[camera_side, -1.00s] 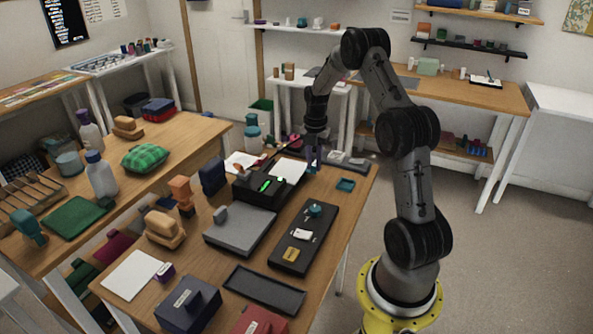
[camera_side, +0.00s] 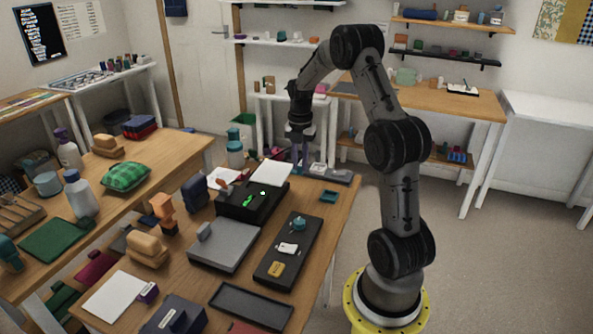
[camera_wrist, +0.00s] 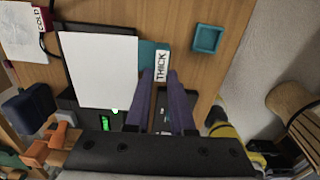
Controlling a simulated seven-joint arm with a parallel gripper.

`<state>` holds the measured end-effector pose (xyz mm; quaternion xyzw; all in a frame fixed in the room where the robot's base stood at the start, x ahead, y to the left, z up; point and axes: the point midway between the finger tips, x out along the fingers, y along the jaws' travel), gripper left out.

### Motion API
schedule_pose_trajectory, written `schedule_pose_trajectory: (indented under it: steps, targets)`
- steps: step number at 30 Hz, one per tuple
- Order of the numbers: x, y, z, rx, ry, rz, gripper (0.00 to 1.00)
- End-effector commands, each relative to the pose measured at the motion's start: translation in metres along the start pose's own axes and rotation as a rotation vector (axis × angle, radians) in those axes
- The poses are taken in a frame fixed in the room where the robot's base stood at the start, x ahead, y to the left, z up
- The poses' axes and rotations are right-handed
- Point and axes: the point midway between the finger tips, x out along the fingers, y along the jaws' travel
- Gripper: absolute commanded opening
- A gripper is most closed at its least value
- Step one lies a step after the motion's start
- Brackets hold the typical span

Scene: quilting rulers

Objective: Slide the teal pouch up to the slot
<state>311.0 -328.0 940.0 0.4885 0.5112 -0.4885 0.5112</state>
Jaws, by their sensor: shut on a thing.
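The teal pouch is a white sheet (camera_wrist: 97,70) with a teal tab (camera_wrist: 148,56) on its right edge labelled THICK. The sheet also shows in the side view (camera_side: 271,174). It lies flat over the back of a black machine (camera_side: 238,204) with a green-lit display. In the wrist view the sheet's lower edge is close to the machine, near a small green light; the slot itself is hidden. My gripper (camera_wrist: 165,77) is shut at the labelled tab. In the side view my gripper (camera_side: 299,166) points down beside the sheet's right edge.
A small teal tray (camera_side: 329,196) sits right of the machine. A grey flat box (camera_side: 224,246) and a black panel (camera_side: 290,250) lie in front. A dark blue block (camera_side: 195,196) stands left. Another sheet, with a COLD tag (camera_wrist: 41,19), lies further left in the wrist view.

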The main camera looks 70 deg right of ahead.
Motion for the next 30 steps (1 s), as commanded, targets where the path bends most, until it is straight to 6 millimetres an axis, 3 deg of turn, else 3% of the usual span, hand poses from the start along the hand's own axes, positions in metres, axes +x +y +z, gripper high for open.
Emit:
schedule_pose_trajectory:
  steps: [3, 15, 30]
  targets:
    - [-0.031, -0.016, -0.018, 0.000, -0.005, 0.004, 0.00]
    - [-0.060, -0.063, -0.073, 0.000, -0.002, 0.002, 0.00]
    - [-0.067, -0.074, -0.085, 0.000, 0.000, 0.000, 0.00]
